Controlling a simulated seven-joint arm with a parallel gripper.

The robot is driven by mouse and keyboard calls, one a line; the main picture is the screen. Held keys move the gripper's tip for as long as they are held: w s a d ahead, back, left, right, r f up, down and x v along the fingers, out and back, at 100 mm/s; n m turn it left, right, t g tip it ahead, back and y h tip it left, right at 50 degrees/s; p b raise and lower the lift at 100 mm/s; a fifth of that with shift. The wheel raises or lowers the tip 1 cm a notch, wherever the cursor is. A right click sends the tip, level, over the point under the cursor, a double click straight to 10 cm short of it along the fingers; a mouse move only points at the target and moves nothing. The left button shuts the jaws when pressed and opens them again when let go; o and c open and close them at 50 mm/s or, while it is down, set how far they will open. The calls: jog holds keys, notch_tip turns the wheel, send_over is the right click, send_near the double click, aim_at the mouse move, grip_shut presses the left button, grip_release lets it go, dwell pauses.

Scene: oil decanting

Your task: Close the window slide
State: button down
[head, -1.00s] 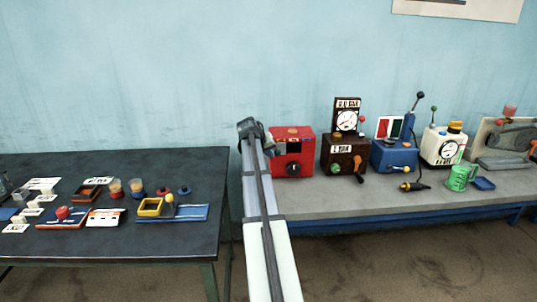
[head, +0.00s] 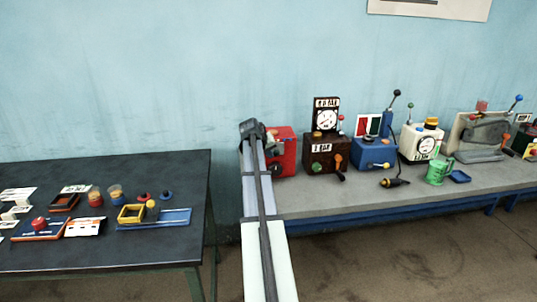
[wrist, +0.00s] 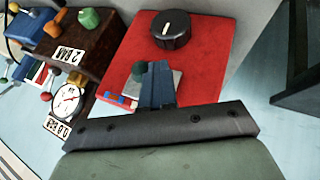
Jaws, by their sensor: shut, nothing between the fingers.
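The red box (head: 284,152) stands on the grey bench in the head view, its left part hidden behind my arm. In the wrist view the red box (wrist: 200,75) fills the middle, with a round black knob (wrist: 171,29). A small grey plate with a dark green ball knob (wrist: 138,69), probably the window slide, lies beside my gripper (wrist: 158,84). My gripper is shut and over the red face, close to this knob; I cannot tell if they touch. A small red, white and blue strip (wrist: 115,98) shows beside the plate. How far the window is open is unclear.
Right of the red box stand a brown box with a dial (head: 326,152), a blue box (head: 374,152), a white gauge box (head: 421,143) and a green jug (head: 438,171). A dark table (head: 60,257) with several small items is at left. A floor gap separates both tables.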

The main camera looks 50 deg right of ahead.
jog(key=w+a+r, duration=0.1)
jog(key=a+r, duration=0.6)
jog(key=a, duration=0.2)
jog(key=shift+w+a, duration=0.3)
jog(key=shift+a, duration=0.05)
